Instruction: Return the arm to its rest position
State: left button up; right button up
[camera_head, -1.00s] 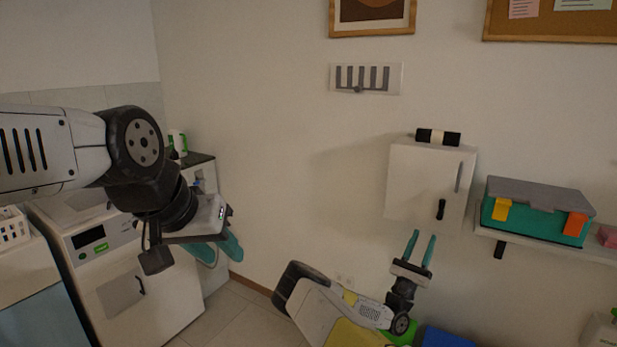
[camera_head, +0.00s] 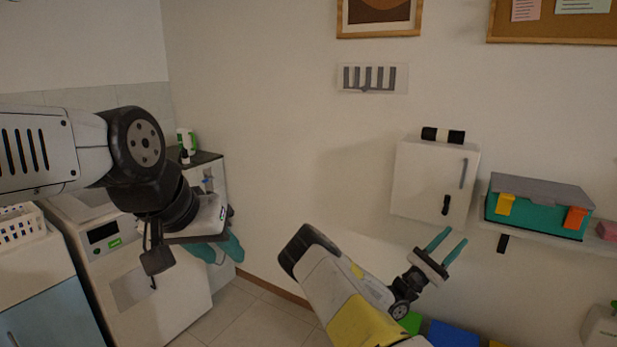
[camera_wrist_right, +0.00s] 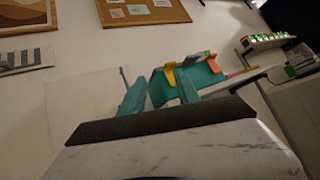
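My right gripper (camera_head: 453,241) is in front of the wall, below a white wall cabinet (camera_head: 432,183). Its two teal fingers stand apart and point up and to the right, with nothing between them. In the right wrist view the gripper (camera_wrist_right: 160,95) also shows its fingers apart and empty. My left gripper (camera_head: 222,249) hangs at the left in front of a white washing machine (camera_head: 140,285). Its teal fingers overlap in the head view, so the gap between them cannot be judged.
A teal toolbox (camera_head: 537,212) with a grey lid sits on a wall shelf (camera_head: 596,244) right of the right gripper. A black-and-white roll (camera_head: 443,135) lies on the cabinet. Green and blue things (camera_head: 452,334) lie below the right arm. Bare wall separates my grippers.

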jog(key=s+d+r+m+g+y, duration=0.25)
jog(key=s+d+m+g, duration=0.25)
jog(key=s+m+g, duration=0.65)
jog(key=s+a+f+m+g+y, duration=0.2)
jog(key=s+a+m+g+y, duration=0.25)
jog(key=s+a+y, duration=0.65)
jog(key=s+a+r+m+t+y, duration=0.1)
jog(key=s+a+r+t+y, duration=0.2)
jog(key=a+r+t+y, duration=0.3)
jog(key=s+a+r+m+t+y, duration=0.1)
jog(key=s+a+r+t+y, duration=0.2)
jog(key=a+r+t+y, duration=0.3)
jog(key=a+r+y, duration=0.1)
jog(key=a+r, duration=0.4)
jog(key=a, duration=0.3)
jog(key=shift+a+t, duration=0.15)
jog(key=shift+t, duration=0.25)
